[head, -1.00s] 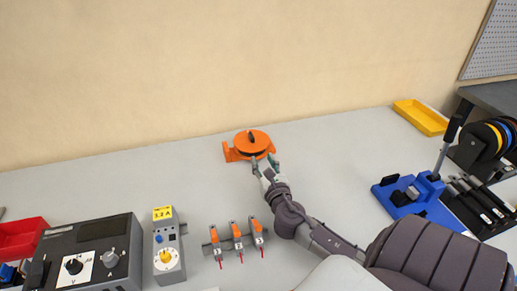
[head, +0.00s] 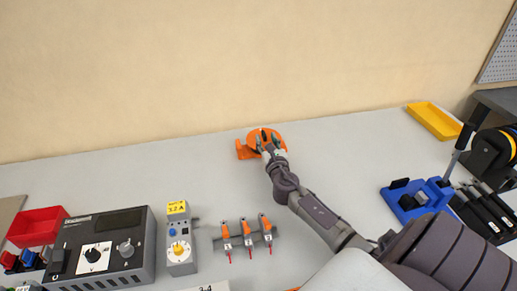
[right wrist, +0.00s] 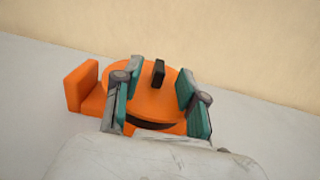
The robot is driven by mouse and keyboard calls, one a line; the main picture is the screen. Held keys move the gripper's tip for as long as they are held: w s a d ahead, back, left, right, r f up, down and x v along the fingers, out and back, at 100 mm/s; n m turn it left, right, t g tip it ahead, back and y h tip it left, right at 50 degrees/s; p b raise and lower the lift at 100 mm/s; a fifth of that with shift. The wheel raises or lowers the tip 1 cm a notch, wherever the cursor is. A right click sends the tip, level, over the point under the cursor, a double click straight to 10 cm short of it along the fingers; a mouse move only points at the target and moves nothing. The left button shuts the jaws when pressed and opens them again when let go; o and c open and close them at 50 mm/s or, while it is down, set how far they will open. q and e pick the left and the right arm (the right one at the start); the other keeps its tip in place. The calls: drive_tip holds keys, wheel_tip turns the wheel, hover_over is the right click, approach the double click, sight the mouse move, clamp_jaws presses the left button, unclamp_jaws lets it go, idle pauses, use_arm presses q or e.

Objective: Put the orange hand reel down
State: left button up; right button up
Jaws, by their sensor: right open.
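The orange hand reel (head: 247,152) sits on the grey bench near the back wall in the head view. In the right wrist view the hand reel (right wrist: 152,100) shows its round top, a dark upright knob and a block-like end at the left. My right gripper (head: 268,142) is over the reel. In the right wrist view my right gripper (right wrist: 158,92) is open, with its teal-padded fingers apart on either side of the knob. I cannot tell whether the fingers touch the reel. My left gripper is not in view.
Clear bench surrounds the reel. A yellow tray (head: 434,121) and a blue bender (head: 415,198) stand at the right. Three orange-topped clamps (head: 246,235), a grey dial box (head: 179,241), a control unit (head: 100,249) and a red bin (head: 37,227) are at the front and left.

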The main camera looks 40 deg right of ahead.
drive_tip(key=shift+x, duration=1.15)
clamp_jaws()
